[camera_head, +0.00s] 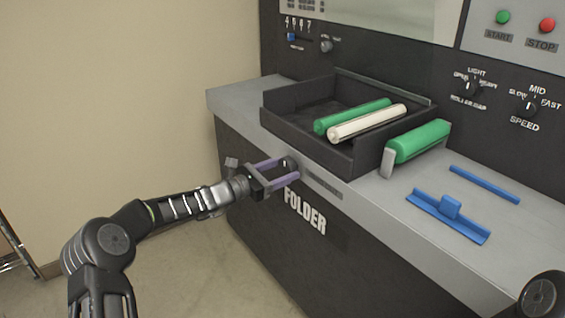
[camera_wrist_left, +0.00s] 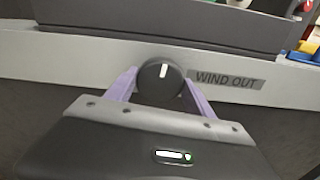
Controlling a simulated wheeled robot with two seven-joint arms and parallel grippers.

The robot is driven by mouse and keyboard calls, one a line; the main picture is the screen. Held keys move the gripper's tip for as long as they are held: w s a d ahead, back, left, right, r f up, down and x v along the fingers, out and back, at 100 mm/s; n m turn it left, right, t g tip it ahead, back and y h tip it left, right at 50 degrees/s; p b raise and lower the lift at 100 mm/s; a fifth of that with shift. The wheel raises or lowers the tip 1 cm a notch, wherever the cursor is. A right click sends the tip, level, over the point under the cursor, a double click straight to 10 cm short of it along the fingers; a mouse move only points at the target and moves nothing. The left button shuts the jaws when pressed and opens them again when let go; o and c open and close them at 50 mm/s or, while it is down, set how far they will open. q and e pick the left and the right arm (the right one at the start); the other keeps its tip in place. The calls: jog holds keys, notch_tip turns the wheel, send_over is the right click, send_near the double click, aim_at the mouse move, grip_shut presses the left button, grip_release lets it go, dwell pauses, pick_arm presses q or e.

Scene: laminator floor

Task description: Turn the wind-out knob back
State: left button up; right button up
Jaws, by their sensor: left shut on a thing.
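The wind-out knob (camera_wrist_left: 160,82) is a round black knob with a white pointer line on the front edge of the grey bench. In the left wrist view its pointer stands nearly upright, and a "WIND OUT" label (camera_wrist_left: 227,81) is to its right. My left gripper (camera_head: 284,172) is shut on the knob, with one purple finger on each side of it. In the head view the knob (camera_head: 290,164) shows between the fingertips, its pointer too small to read. My right gripper is not in view.
A black tray (camera_head: 283,122) with a green and a white roller stands on the bench above the knob. Another green roller (camera_head: 420,141) and blue parts (camera_head: 449,208) lie to the right. A control panel with knobs and buttons is behind. Floor at left is mostly clear.

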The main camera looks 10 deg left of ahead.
pick_arm(q)
jog(key=shift+n+p, duration=0.45)
jog(key=shift+n, duration=0.25)
jog(key=shift+f, duration=0.1)
jog(key=o, duration=1.4)
jog(key=shift+c, duration=0.2)
jog(key=v, duration=0.8)
